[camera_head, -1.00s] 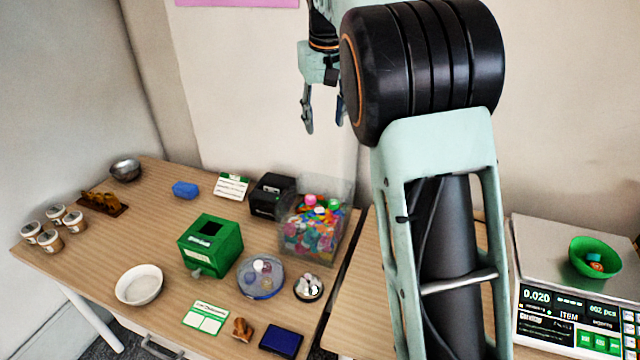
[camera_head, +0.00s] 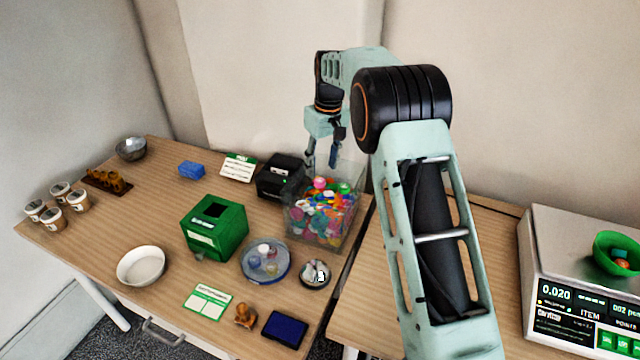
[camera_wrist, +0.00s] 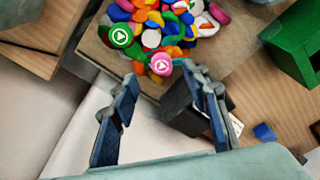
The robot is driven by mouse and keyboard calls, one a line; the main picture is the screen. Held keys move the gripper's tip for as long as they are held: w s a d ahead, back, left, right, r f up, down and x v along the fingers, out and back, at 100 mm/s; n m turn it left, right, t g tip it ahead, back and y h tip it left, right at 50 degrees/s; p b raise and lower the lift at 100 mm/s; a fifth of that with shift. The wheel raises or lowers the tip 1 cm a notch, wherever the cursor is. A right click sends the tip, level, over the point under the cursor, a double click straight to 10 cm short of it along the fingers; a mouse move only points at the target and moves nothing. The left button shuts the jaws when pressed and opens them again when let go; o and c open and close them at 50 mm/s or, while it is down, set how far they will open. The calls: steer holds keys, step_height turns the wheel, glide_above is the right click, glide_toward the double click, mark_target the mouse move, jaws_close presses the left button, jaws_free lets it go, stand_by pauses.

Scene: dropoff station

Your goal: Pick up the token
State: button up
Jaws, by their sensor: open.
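A clear bin (camera_head: 337,238) stands at the right end of the left table, filled with many small colourful pieces. A pink round token (camera_head: 320,183) and a green round token (camera_head: 344,187) lie on top of the pile. In the wrist view the pink token (camera_wrist: 161,63) and the green token (camera_wrist: 121,36) each show a white triangle mark. Which one is the task's token I cannot tell. My gripper (camera_head: 321,161) is open and empty just above the bin. In the wrist view my gripper (camera_wrist: 160,82) has its fingers apart, with the pink token beyond the gap.
A black device (camera_head: 278,178) stands close left of the bin. A green slotted box (camera_head: 214,228), a round clear dish (camera_head: 265,262) and a white bowl (camera_head: 141,265) are on the table. A scale (camera_head: 580,280) with a green bowl (camera_head: 617,254) is at the right.

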mark_target(320, 180)
steer(key=f, duration=0.5)
steer(key=shift+w+a, duration=0.25)
steer(key=shift+a, duration=0.05)
steer(key=shift+r, duration=0.1)
steer(key=shift+c, duration=0.3)
steer(key=c, duration=0.7)
